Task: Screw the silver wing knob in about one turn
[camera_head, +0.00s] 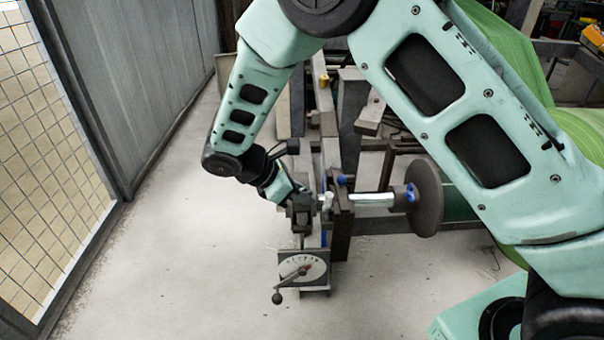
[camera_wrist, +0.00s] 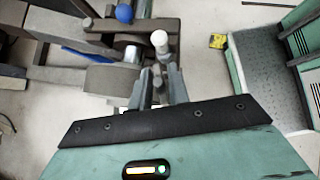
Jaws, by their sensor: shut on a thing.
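My gripper (camera_head: 300,207) is at the machine's upright frame, its jaws closed. In the wrist view the two grey fingers (camera_wrist: 157,88) point away from me, on either side of a small silver piece, which I take to be the wing knob (camera_wrist: 160,42). Its pale rounded end stands out beyond the fingertips. In the head view a small pale end (camera_head: 327,200) shows just right of the gripper, beside the frame. The wings are mostly hidden between the fingers, so their angle cannot be told.
A blue ball knob (camera_wrist: 124,13) is close to the fingers, left in the wrist view. A dial plate with a black-knobbed lever (camera_head: 302,268) stands below the gripper. A shaft with a dark disc (camera_head: 427,195) is to the right. The floor at left is clear up to a mesh panel (camera_head: 45,150).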

